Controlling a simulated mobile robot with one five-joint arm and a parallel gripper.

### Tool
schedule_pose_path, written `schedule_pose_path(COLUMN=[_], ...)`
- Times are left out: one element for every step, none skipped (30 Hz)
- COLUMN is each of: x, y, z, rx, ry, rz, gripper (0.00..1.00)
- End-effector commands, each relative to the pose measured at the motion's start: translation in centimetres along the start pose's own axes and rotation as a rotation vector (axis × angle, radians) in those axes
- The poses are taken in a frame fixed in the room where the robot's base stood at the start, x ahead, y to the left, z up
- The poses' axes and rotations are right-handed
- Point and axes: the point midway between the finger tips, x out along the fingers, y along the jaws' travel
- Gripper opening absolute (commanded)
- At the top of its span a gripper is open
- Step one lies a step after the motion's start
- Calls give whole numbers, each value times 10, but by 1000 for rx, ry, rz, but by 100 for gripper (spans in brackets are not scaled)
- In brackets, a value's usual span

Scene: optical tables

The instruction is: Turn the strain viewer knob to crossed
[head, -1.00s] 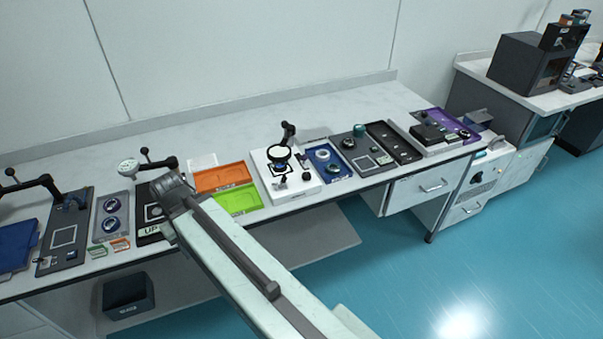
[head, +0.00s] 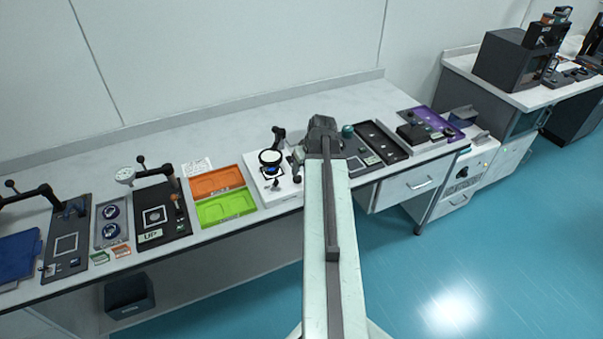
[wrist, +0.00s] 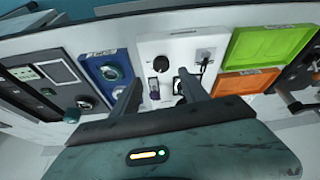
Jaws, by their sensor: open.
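The strain viewer appears to be the white unit (head: 282,196) with a round black-rimmed lens (head: 270,157) on a post, mid-bench in the head view. Its white base (wrist: 150,48) shows between my fingers and beyond them in the wrist view. A round black knob (wrist: 162,64) sits on that base, just beyond the fingertips. I cannot read its setting. My gripper (wrist: 159,77) is open, with its two dark fingers apart and nothing seen between them.
A blue tray (wrist: 92,62) with round parts lies beside the white base. On the other side are a green tray (head: 226,207) and an orange tray (head: 216,182). A dark panel with a green knob (head: 347,131) stands to the right in the head view. Bench behind is clear.

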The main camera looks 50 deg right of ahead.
Motion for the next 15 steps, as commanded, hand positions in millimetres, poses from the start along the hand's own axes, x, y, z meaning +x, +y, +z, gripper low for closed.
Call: schedule_pose_path(x=[2, 4, 6, 9, 13, 18, 23, 28, 36, 42, 48, 55, 61, 66, 72], y=[0, 0, 0, 0, 0, 0, 0, 0, 0, 0, 0, 0, 0, 0, 0], z=[0, 0, 1, 1, 1, 2, 2, 2, 2, 3, 3, 3, 3, 3, 3], rx=[-1, -1, -1, -1, -1, -1, -1, -1, -1, -1, -1, -1, -1, -1, -1], ry=[0, 0, -1, -1, -1, -1, -1, -1, -1, -1, -1, -2, -2, -2, -2], rz=[0, 0, 0, 0, 0, -1, 0, 0, 0, 0, 0, -1, -1, -1, -1], gripper=[52, 52, 52, 52, 52, 52, 52, 52, 52, 52, 52, 52, 52, 52, 52])
